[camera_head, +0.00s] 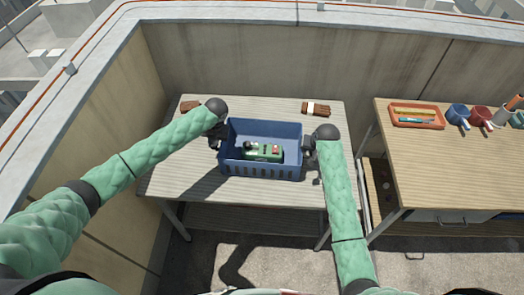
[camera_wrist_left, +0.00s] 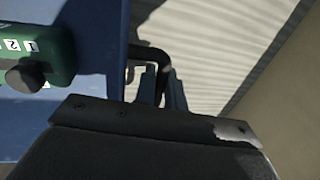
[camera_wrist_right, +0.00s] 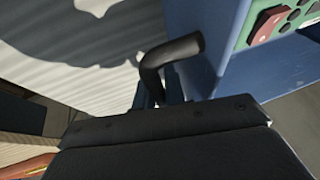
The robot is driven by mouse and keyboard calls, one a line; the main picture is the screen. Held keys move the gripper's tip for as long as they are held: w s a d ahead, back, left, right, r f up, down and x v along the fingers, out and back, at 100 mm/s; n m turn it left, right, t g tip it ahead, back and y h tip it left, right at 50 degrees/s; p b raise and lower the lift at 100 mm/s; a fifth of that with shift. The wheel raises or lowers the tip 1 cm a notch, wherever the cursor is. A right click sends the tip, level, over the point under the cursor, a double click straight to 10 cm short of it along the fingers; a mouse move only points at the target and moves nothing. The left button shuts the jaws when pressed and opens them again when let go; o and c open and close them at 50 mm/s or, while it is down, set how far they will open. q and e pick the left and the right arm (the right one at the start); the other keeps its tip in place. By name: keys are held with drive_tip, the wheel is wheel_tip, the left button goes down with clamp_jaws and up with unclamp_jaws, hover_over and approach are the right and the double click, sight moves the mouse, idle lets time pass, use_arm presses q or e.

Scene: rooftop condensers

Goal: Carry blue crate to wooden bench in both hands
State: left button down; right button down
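The blue crate (camera_head: 236,165) is upright over the pale wooden bench (camera_head: 165,180) in the head view, with a green device in it. I cannot tell whether it touches the bench top. My left gripper (camera_head: 217,140) is at the crate's left side. In the left wrist view its fingers (camera_wrist_left: 162,88) close around a black handle (camera_wrist_left: 150,54) beside the crate wall (camera_wrist_left: 95,70). My right gripper (camera_head: 309,148) is at the right side. In the right wrist view its fingers (camera_wrist_right: 160,90) close around the other black handle (camera_wrist_right: 170,52). The fingertips are partly hidden.
The green device (camera_head: 263,151) lies inside the crate. A brown-and-white block (camera_head: 316,108) and a brown block (camera_head: 189,106) lie at the bench's back. A second table (camera_head: 440,165) at right bears an orange tray (camera_head: 417,124) and mugs (camera_head: 458,114). Walls stand behind and left.

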use_arm(q)
drive_tip(key=shift+r, duration=0.15)
use_arm(e)
drive_tip(key=shift+r, duration=0.2)
